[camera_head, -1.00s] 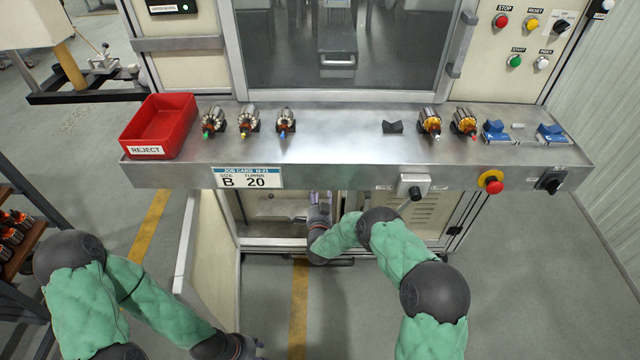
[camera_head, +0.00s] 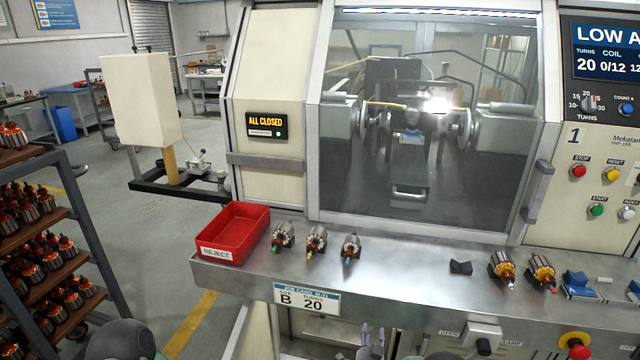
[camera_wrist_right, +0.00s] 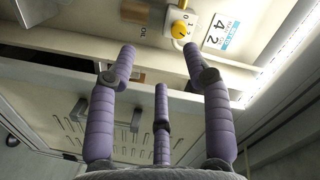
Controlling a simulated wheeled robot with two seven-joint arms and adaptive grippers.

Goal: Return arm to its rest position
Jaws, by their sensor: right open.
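My right gripper (camera_head: 370,340) shows at the bottom of the head view, below the front edge of the steel bench. In the right wrist view its three purple fingers (camera_wrist_right: 158,62) are spread apart with nothing between them. They point toward a cream panel with a yellow knob (camera_wrist_right: 180,29) and a label reading 4 and 2 (camera_wrist_right: 221,32); I see no contact with the knob. Most of my right arm is hidden or out of view. My left gripper is outside the head view; only a dark arm joint shows at the lower left.
The bench (camera_head: 405,268) holds a red REJECT bin (camera_head: 236,232), several armatures (camera_head: 316,240), a black V-block (camera_head: 461,267) and blue holders (camera_head: 580,284). A job card (camera_head: 306,298) reads B, 20. A red emergency knob (camera_head: 577,346) projects at the front right. A loaded rack (camera_head: 85,235) stands left.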

